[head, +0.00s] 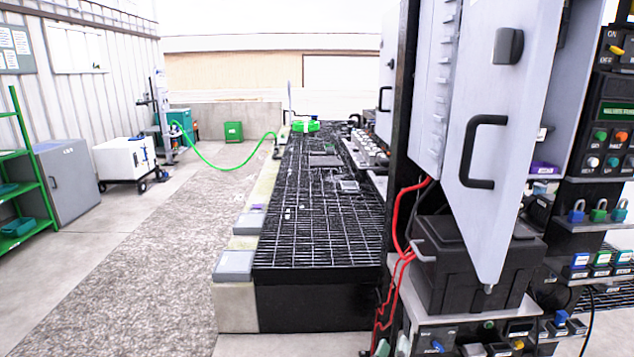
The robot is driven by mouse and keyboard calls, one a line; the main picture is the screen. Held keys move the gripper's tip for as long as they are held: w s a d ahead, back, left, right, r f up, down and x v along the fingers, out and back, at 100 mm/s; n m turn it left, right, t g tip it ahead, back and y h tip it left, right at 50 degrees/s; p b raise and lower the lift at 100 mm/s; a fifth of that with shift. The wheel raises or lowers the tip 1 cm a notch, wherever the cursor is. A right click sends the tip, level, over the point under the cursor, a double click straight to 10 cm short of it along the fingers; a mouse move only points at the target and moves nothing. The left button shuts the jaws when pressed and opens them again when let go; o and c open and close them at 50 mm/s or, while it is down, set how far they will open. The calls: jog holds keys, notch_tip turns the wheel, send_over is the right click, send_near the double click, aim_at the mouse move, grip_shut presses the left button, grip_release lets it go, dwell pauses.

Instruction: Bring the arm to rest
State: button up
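My arm and my gripper are not in the head view, so I cannot see how the arm is posed or whether the gripper holds anything. The head view looks along a long bench with a black grating top (315,225), with a grey cabinet door (510,120) standing open close by on the right. The door has a black handle (478,150).
A black box (465,265) sits on a shelf below the door, with red cables (397,230) beside it. A green hose (215,162) runs to the bench. A green shelf rack (30,190) stands left. The gravel floor (130,270) is clear.

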jog(key=s+d+f+n+g+y, duration=0.15)
jog(key=s+f+y, duration=0.25)
jog(key=s+f, duration=0.6)
jog(key=s+d+f+n+y, duration=0.15)
jog(key=s+f+y, duration=0.25)
jog(key=s+f, duration=0.6)
jog(key=s+r+m, duration=0.2)
jog(key=s+r, duration=0.2)
jog(key=s, duration=0.9)
jog(key=s+r+m, duration=0.3)
jog(key=s+r, duration=0.2)
jog(key=s, duration=0.7)
jog(key=shift+s+d+r+y, duration=0.25)
jog(key=shift+s+y, duration=0.05)
jog(key=shift+s, duration=0.1)
